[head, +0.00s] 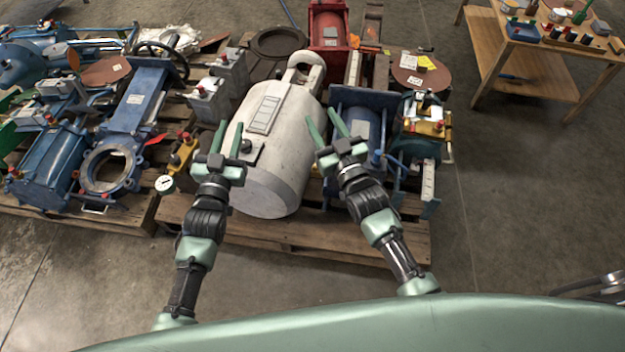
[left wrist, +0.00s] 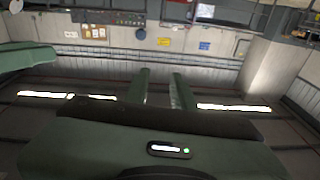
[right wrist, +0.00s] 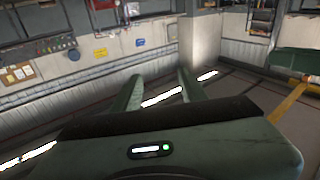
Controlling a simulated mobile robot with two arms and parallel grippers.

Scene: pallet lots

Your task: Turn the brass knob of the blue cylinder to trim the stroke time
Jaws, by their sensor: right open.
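Several blue cylinders are in the head view. One blue cylinder (head: 365,122) lies in a blue frame on the middle pallet, partly behind my right gripper. Another blue cylinder (head: 47,165) lies on the left pallet. I cannot make out a brass knob on either with certainty. My left gripper (head: 230,128) is open and empty, in front of the white tank's left side. My right gripper (head: 323,120) is open and empty, between the white tank and the framed blue cylinder. Both wrist views show spread fingers with nothing between them.
A blue valve (head: 140,105) with a handwheel lies at left. Yellow-brass fittings (head: 428,128) stand at right. A wooden bench (head: 535,60) stands at the back right. The floor at right is clear.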

